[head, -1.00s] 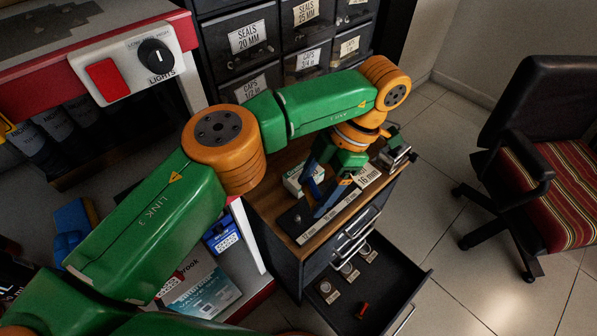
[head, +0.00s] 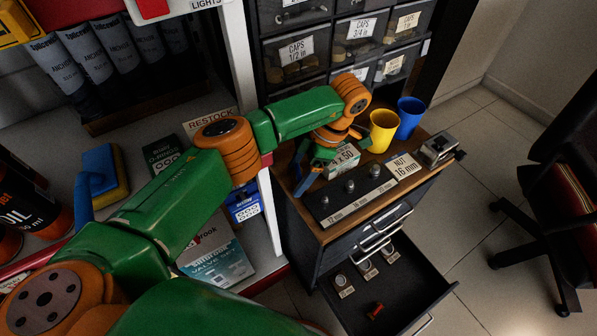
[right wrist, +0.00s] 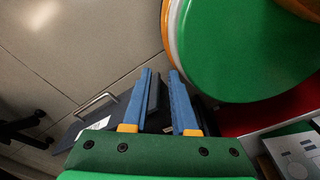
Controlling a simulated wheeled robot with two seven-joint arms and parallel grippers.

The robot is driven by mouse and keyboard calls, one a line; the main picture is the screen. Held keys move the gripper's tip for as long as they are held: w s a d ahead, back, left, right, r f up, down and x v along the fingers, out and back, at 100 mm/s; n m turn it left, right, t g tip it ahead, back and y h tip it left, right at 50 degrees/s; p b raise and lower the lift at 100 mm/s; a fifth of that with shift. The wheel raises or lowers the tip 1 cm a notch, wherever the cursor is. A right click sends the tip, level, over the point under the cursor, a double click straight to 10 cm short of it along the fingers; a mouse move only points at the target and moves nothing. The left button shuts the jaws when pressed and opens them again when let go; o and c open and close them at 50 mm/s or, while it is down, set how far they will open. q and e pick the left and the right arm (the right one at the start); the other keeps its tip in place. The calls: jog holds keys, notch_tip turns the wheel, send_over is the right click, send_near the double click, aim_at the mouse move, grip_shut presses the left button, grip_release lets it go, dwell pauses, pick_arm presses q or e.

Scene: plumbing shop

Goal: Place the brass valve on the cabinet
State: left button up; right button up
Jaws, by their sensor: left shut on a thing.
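The cabinet (head: 315,232) has a wooden top and an open lower drawer, right of centre in the head view. I cannot make out the brass valve for certain. A small red-orange piece (head: 375,310) lies in the open drawer (head: 395,288), too small to identify. My right gripper (right wrist: 160,100) is open and empty in the right wrist view.
On the cabinet top stand a yellow cup (head: 382,131), a blue cup (head: 409,118), a dark size board (head: 350,195) with several nuts, a nut label (head: 403,167) and a metal vise (head: 438,148). A chair (head: 560,170) stands at right. Floor lies between.

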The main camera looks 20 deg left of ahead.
pick_arm(q)
jog(key=o, duration=1.4)
jog(key=shift+f, duration=0.1)
jog(key=shift+r+p, duration=0.3)
jog(key=shift+r, duration=0.05)
jog(key=v, duration=0.7)
jog(key=shift+w+r, duration=0.1)
jog(key=shift+d, duration=0.1)
